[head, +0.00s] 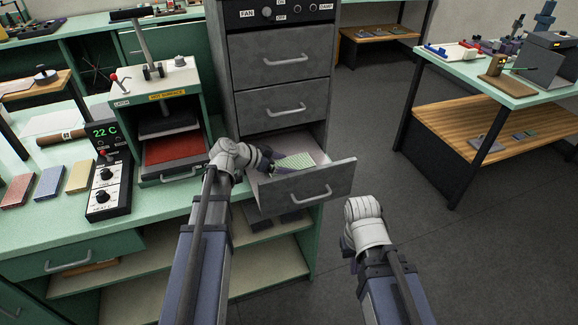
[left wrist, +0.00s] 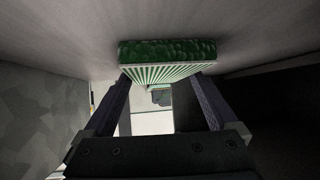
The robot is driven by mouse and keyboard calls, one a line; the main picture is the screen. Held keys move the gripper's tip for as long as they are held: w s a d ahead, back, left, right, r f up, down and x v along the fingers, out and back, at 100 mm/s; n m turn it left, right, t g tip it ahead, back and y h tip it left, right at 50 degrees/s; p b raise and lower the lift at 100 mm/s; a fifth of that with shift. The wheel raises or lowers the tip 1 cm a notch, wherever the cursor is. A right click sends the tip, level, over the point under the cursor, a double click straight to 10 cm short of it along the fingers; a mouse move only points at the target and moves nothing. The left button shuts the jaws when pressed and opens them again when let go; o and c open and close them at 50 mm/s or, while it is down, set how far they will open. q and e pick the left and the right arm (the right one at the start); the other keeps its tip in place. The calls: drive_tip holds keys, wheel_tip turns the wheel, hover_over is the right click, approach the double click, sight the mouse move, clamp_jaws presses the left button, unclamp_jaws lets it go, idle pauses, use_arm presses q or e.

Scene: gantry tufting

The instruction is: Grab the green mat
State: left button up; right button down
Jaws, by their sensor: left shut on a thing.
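The green mat (head: 296,161) lies in the open bottom drawer (head: 318,195) of the grey cabinet in the head view. My left gripper (head: 272,164) reaches into the drawer from the left and meets the mat's near left side. In the left wrist view the green mat (left wrist: 166,52) has a bumpy green edge and a ribbed green and white face. The two fingers of my left gripper (left wrist: 165,82) are shut on it, one at each side. My right arm's wrist (head: 365,222) shows at the lower middle of the head view, but its fingers are hidden.
The grey cabinet (head: 283,104) has closed drawers above the open one. A heat press (head: 172,150) with a red pad and a controller (head: 107,172) stand on the green bench at left. Red, blue and yellow mats (head: 48,183) lie there. Open floor (head: 430,240) spreads at right.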

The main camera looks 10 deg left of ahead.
sight(285, 166)
use_arm(q)
drive_tip(key=shift+r, duration=0.1)
drive_tip(key=shift+r+p, duration=0.95)
drive_tip(key=shift+p, duration=0.1)
wheel_tip(285, 166, up, 2)
drive_tip(key=shift+r+p, duration=0.1)
drive_tip(key=shift+p, duration=0.9)
drive_tip(key=s+a, duration=1.2)
drive_tip(key=shift+s+a+f+b, duration=0.3)
drive_tip(key=shift+s+f, duration=0.05)
drive_tip(key=shift+f, duration=0.05)
